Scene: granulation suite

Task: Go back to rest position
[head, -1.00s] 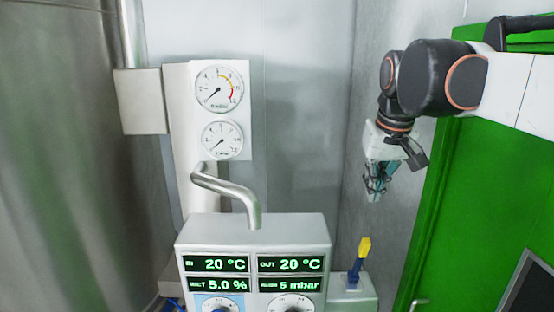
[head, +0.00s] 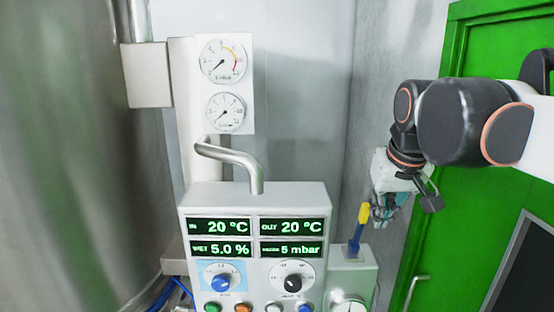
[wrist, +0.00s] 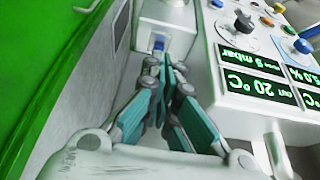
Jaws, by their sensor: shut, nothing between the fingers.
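My gripper (head: 388,212) hangs at the right in the head view, in front of the grey wall and beside the green door. In the wrist view my gripper (wrist: 165,75) shows its teal fingers drawn together with nothing held. In the head view its fingertips lie close to the yellow-tipped blue lever (head: 358,230) on a small grey box. I cannot tell from this view whether they touch it. In the wrist view a blue part (wrist: 158,44) of that box shows just beyond the fingertips.
A control panel (head: 256,196) with green displays, knobs and buttons stands at the centre. A bent metal pipe (head: 230,154) and two gauges (head: 222,61) are above it. A large steel vessel (head: 60,150) fills the left. The green door (head: 440,230) is close on the right.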

